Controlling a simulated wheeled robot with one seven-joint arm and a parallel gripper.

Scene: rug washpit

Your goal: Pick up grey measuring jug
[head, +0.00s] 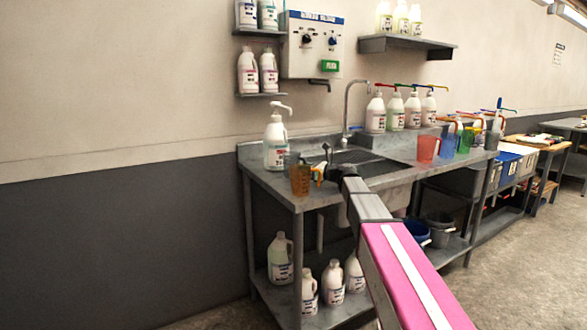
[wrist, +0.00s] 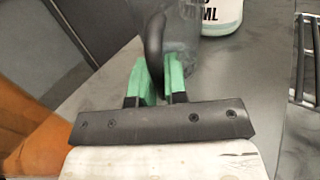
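The grey measuring jug (wrist: 183,30) is see-through grey with a dark curved handle, at the top middle of the wrist view. Its upper part is cut off there. In the head view the jug (head: 292,159) is mostly hidden behind an orange jug, at the left end of the steel counter. My gripper (wrist: 160,78) has green fingers, one on each side of the jug's handle, close together and seemingly touching it. In the head view my gripper (head: 319,172) is low over the counter, just right of the orange jug.
The orange jug (head: 300,180) stands close in front, at the counter's edge; it shows lower left in the wrist view (wrist: 35,130). A white pump bottle (head: 275,145) stands behind. Red (head: 428,149), blue and green jugs stand farther right on the counter (head: 390,180).

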